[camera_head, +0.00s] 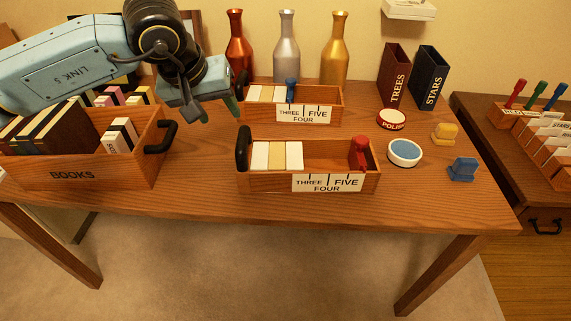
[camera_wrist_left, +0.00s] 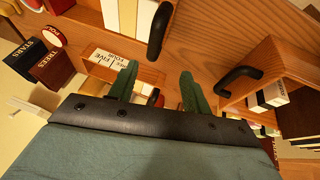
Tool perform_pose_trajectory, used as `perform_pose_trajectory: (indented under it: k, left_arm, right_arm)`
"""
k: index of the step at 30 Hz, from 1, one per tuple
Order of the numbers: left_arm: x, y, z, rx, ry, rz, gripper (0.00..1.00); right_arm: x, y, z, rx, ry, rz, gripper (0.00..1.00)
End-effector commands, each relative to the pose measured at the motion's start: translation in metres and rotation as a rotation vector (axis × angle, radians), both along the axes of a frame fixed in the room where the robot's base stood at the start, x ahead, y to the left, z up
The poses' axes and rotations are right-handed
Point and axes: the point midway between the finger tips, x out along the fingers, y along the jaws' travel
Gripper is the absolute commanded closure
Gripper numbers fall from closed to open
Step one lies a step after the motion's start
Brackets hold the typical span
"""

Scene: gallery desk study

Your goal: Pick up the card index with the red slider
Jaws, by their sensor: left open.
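The card index with the red slider (camera_head: 312,182) is the front wooden box on the desk. Its red slider (camera_head: 360,154) sits near the right end, several white and cream cards stand at the left, and a black handle (camera_head: 242,148) is on its left end. In the left wrist view, the box's handle (camera_wrist_left: 160,30) shows at the top. My left gripper (camera_head: 216,110) is open and empty, above the desk, behind and left of this box. Its green fingers also show in the left wrist view (camera_wrist_left: 158,78). My right gripper is not in view.
A similar card index with a blue slider (camera_head: 335,98) stands behind, close to my left gripper. The books crate (camera_head: 130,172) is at left, three bottles (camera_head: 287,50) at the back. Polish tin (camera_head: 391,120), blue-topped tin (camera_head: 404,152) and two stamp-like blocks stand right.

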Motion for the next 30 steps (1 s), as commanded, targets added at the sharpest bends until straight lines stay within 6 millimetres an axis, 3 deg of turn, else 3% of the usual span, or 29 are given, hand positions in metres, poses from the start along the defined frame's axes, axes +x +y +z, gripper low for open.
perform_pose_trajectory:
  k: [9,17,25,30]
  left_arm:
    - [0.022,-0.011,-0.056,-0.004,0.005,-0.002,0.51]
    - [0.03,-0.017,-0.074,-0.006,0.005,-0.003,0.51]
    - [0.044,-0.028,-0.108,-0.006,0.007,-0.001,0.51]
    - [0.048,-0.029,-0.114,-0.007,0.004,-0.001,0.51]
  right_arm:
    - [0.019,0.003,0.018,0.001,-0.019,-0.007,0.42]
    - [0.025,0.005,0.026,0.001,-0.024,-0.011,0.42]
    - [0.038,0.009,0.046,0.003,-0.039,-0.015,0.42]
    - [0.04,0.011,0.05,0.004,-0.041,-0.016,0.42]
